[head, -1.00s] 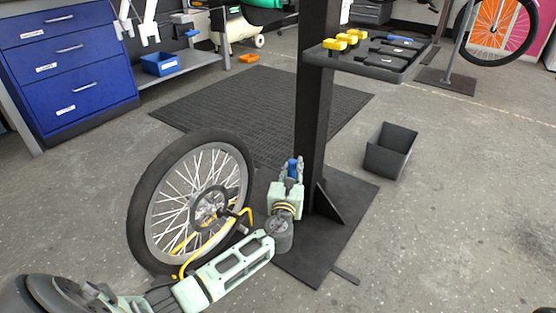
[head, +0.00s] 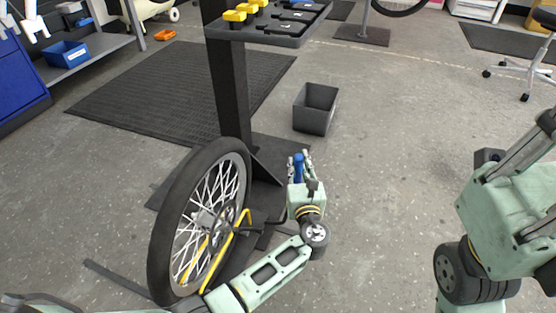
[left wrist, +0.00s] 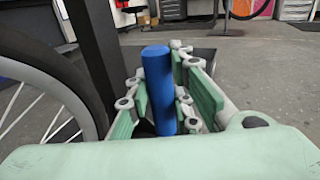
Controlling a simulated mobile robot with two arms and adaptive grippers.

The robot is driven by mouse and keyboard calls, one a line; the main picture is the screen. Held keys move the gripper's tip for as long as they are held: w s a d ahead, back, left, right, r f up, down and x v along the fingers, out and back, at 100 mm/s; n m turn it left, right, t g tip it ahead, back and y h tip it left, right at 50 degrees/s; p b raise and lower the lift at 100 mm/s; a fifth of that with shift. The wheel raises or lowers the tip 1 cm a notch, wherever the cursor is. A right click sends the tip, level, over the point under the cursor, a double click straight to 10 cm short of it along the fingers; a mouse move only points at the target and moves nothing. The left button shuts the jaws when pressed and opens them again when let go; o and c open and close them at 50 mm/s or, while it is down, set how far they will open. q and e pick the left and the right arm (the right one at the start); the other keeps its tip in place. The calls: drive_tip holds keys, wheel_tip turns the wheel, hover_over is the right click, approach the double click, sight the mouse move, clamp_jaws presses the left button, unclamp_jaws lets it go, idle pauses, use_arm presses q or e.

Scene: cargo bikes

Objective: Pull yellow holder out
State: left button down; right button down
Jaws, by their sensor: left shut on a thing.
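The yellow holder (head: 226,255) is a bent yellow tube against the near side of a spoked wheel (head: 172,218), by its hub. The wheel stands upright; whether the tube is fixed to it I cannot tell. My left gripper (head: 298,160) points up, to the right of the wheel and apart from the yellow tube. It is shut on a blue cylinder (left wrist: 159,88), upright between the green fingers in the left wrist view. My right arm shows at the right of the head view, but its fingertips are not in view.
A black post carries a tray (head: 285,38) with yellow blocks and dark tools. A grey bin (head: 315,108) stands on the floor behind my left gripper. A black mat (head: 150,90) lies back left. The floor to the right of the bin is clear.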

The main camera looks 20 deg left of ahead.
use_arm(q)
drive_tip(key=shift+s+d, duration=0.15)
drive_tip(key=shift+d, duration=1.6)
drive_tip(key=c, duration=1.5)
unclamp_jaws()
drive_tip(key=shift+c, duration=0.2)
drive_tip(key=v, duration=1.2)
